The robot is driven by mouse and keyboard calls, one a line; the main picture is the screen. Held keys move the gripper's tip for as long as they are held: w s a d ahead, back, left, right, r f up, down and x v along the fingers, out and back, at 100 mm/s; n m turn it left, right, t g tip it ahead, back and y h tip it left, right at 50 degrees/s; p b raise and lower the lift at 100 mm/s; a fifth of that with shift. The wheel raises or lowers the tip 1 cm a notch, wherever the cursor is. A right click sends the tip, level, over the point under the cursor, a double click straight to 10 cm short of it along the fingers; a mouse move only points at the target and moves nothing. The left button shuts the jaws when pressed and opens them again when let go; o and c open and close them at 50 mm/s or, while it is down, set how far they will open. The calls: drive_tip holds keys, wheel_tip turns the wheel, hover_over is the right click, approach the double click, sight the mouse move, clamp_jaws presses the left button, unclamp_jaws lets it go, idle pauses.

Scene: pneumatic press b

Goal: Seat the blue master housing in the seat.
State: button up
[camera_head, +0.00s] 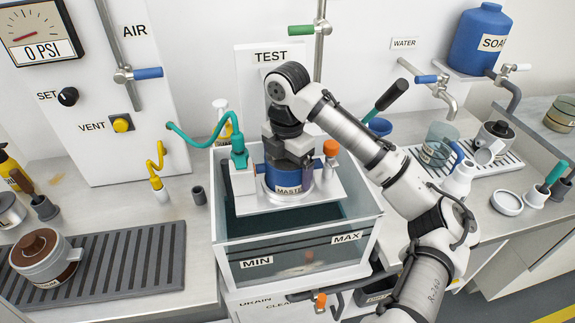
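The blue master housing (284,186), labelled MASTER, stands upright on the grey metal plate (265,205) above the water tank. Whether it sits fully down in the seat cannot be told, because its base is partly hidden. My gripper (288,160) points down directly over the housing, at its top. The fingers and the top of the housing overlap in this view, so the finger gap is hidden. A teal connector (239,153) with a teal hose stands on the plate's left, and an orange knob (331,148) on its right.
The glass tank (300,258) marked MIN and MAX surrounds the plate. A brown-lidded pot (45,257) stands on a ribbed mat at left. A green-handled valve (318,28) rises behind. Cups, bottles and a soap tank (480,40) crowd the right.

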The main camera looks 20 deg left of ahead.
drive_tip(key=shift+f, duration=0.1)
drive_tip(key=o, duration=1.1)
wheel_tip(320, 180, up, 14)
drive_tip(key=shift+f, duration=0.1)
